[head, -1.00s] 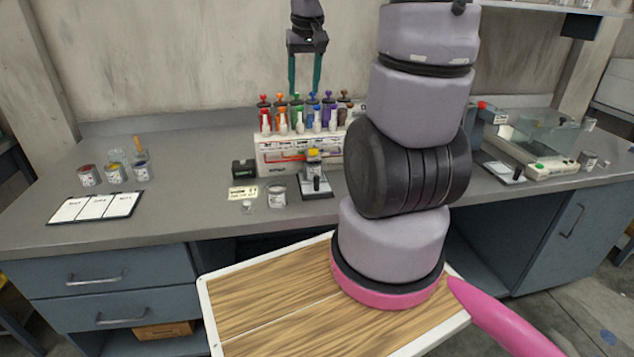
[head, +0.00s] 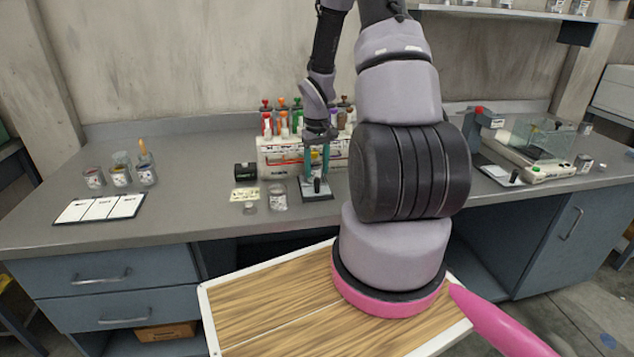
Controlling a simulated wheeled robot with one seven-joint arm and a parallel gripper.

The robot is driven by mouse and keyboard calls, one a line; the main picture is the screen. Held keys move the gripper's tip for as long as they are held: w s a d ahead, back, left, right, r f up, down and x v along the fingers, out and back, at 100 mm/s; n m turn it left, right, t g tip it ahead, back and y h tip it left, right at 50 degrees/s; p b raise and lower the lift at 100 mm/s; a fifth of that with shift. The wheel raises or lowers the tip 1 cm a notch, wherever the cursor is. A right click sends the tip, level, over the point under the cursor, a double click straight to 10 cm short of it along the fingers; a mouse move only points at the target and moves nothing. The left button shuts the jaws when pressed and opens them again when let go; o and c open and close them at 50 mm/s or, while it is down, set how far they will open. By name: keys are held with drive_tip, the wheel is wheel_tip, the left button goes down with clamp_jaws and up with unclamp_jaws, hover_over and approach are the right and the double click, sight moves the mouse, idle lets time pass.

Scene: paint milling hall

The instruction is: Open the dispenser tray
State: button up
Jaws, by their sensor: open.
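The dispenser (head: 278,160) is a white box with several coloured bottles on top, at the back middle of the bench in the head view. A small dark tray (head: 312,195) with an upright black knob (head: 317,185) lies at its front foot; I take this for the dispenser tray. My gripper (head: 317,176) points down with its teal fingers in front of the dispenser, just above or around the knob. The fingers look apart and hold nothing that I can see. Whether they touch the knob cannot be told. My gripper hides part of the dispenser's front.
A small black box (head: 245,172), a label card (head: 245,194) and a can (head: 279,196) stand left of the tray. Paint cans (head: 120,175) and a white chart (head: 101,208) lie further left. A glass-walled device (head: 545,145) stands right.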

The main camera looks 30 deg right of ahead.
sight(317, 179)
wheel_tip(317, 179, down, 5)
drive_tip(key=shift+f, duration=0.1)
idle(0.3)
clamp_jaws()
idle(1.3)
